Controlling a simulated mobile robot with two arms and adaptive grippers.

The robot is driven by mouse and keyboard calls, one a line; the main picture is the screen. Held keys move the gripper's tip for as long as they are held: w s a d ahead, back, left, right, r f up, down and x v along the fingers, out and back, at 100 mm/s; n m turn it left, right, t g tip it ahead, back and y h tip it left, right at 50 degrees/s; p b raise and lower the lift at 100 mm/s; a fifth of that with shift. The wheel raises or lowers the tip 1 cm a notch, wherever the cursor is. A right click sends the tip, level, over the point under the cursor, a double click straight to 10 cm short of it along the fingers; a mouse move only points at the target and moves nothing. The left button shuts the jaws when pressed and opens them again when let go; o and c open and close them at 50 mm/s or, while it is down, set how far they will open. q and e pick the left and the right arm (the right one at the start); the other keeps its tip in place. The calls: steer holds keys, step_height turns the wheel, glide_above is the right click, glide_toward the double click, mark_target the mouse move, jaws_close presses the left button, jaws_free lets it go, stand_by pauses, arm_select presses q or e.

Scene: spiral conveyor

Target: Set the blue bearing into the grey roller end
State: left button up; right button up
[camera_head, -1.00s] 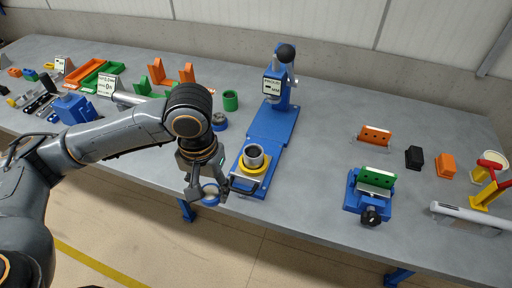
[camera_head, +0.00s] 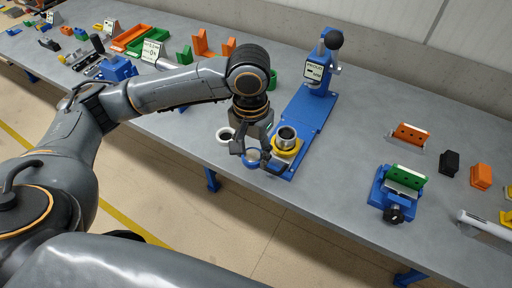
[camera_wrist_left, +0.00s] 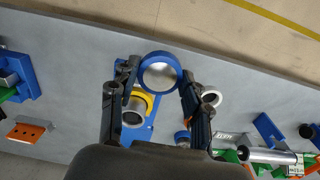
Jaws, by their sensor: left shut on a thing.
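The blue bearing (camera_head: 251,163) is a ring with a blue rim and a silvery centre. My left gripper (camera_head: 253,154) is shut on it, and the left wrist view shows the bearing (camera_wrist_left: 160,74) between the two fingertips (camera_wrist_left: 159,80). The grey roller end (camera_head: 287,133) stands upright in a yellow collar (camera_head: 287,147) on the blue press base (camera_head: 305,115). The gripper and bearing are just left of it in the head view, apart from it. The roller end also shows in the left wrist view (camera_wrist_left: 134,111), partly behind a finger. My right gripper is out of view.
A white ring (camera_head: 225,134) lies left of the gripper. Another blue ring (camera_wrist_left: 182,136) shows partly in the left wrist view. The press column (camera_head: 321,70) rises behind the roller end. A blue fixture with a green block (camera_head: 407,177) stands right; the table between is clear.

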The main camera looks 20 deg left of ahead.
arm_select(q)
steer(key=w+d+r+m+p, duration=0.1)
steer(key=w+r+m+p, duration=0.1)
steer(key=w, duration=0.5)
steer(key=w+d+r+m+p, duration=0.2)
steer(key=w+m+p, duration=0.2)
steer(key=w, duration=0.3)
steer(key=shift+d+r+p, duration=0.3)
steer(key=shift+r+p, duration=0.05)
steer(key=shift+p, duration=0.05)
steer(key=shift+w, duration=0.1)
glide_above(287, 135)
steer(key=shift+a+f, duration=0.1)
steer(key=shift+f, duration=2.75)
steer(key=shift+f, duration=0.95)
